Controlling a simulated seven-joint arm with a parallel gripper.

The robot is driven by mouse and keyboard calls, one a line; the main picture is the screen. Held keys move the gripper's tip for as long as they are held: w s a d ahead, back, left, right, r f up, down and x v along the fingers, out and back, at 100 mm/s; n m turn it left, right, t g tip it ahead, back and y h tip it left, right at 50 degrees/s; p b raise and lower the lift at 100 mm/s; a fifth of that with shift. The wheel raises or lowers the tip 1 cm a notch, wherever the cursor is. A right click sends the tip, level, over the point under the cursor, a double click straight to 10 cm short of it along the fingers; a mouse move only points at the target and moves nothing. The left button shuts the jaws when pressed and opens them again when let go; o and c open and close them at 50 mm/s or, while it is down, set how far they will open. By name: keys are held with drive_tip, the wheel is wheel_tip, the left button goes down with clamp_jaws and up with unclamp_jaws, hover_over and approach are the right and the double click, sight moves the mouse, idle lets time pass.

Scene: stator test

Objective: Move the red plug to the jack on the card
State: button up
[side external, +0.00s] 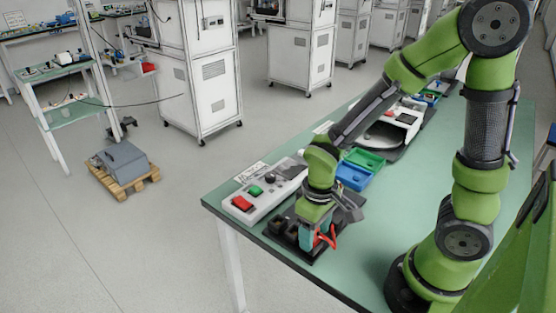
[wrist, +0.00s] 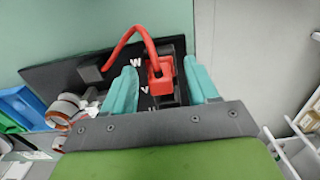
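The red plug (wrist: 160,72) stands between the two teal fingers of my gripper (wrist: 162,88) in the wrist view. A narrow gap shows on each side of it, so my gripper is open around the plug. A red cable (wrist: 128,38) arches from the plug to the left, towards a small dark block. The plug is on a black card (wrist: 66,78) marked W and V, with a third letter mostly hidden by my gripper. In the side view, my gripper (side external: 314,238) is low over the black card (side external: 283,236), with the red cable (side external: 329,237) beside it. I cannot make out the jack.
A control box (side external: 262,192) with green and red buttons is beside the card. Blue (side external: 353,176) and green (side external: 366,160) bins stand farther along the table. The table's front edge is close to the card. Bare green tabletop (side external: 393,212) lies to the right.

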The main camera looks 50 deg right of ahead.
wheel_tip(320, 180, up, 17)
idle(0.6)
drive_tip(key=shift+f, duration=0.1)
idle(0.4)
drive_tip(key=r+m+t, duration=0.1)
drive_tip(key=t, duration=0.1)
drive_tip(key=s+d+r+m+t+y, duration=0.1)
drive_tip(key=t, duration=0.1)
drive_tip(key=r+m+t+y, duration=0.1)
drive_tip(key=m+t, duration=0.1)
drive_tip(key=t, duration=0.1)
drive_tip(key=shift+s+d+r, duration=0.15)
drive_tip(key=shift+s+d, duration=0.05)
drive_tip(key=shift+d, duration=0.05)
drive_tip(key=shift+c, duration=0.4)
idle(0.3)
